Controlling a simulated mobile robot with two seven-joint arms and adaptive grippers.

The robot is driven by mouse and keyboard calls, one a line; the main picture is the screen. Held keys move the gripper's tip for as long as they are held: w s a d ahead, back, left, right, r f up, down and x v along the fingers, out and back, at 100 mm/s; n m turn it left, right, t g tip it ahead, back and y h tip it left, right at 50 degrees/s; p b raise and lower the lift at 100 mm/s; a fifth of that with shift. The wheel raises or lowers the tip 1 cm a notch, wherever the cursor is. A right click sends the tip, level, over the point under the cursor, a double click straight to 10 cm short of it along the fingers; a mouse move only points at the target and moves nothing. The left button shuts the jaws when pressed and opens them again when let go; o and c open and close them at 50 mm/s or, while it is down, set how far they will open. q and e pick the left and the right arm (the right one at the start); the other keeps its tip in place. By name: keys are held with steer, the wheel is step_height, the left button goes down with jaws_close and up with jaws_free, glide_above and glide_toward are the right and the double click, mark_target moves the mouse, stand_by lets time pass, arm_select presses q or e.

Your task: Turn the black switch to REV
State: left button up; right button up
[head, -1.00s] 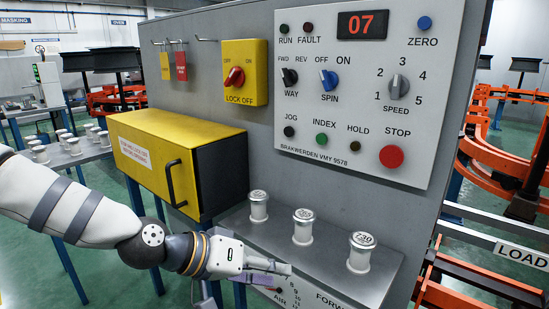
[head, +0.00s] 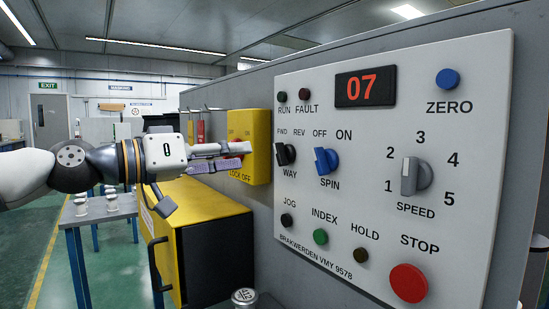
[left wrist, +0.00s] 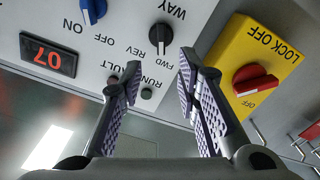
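The black WAY switch (head: 285,154) is on the upper left of the white control panel, under the labels FWD and REV. Its handle seems to lean toward FWD. It also shows upside down in the left wrist view (left wrist: 161,35), beyond the gap between the fingers. My left gripper (head: 242,156) is raised to about the switch's height, to its left and apart from it, in front of the yellow lock-off box. Its fingers (left wrist: 160,66) are apart with nothing between them. My right gripper is in neither view.
The yellow lock-off box (head: 262,135) with a red knob (left wrist: 254,82) is left of the panel. The blue SPIN switch (head: 326,161) sits close right of the black switch. A yellow-fronted cabinet (head: 228,250) stands below. Padlocks (head: 201,133) hang behind my gripper.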

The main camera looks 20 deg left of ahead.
mark_target(276, 152)
arm_select(q)
steer(key=x, duration=0.5)
steer(key=b+x, duration=0.1)
steer(key=x, duration=0.2)
steer(key=shift+f, duration=0.35)
steer(key=shift+w+d+r, duration=0.15)
steer(key=shift+w+d, duration=0.15)
steer(key=shift+w, duration=0.05)
jaws_close()
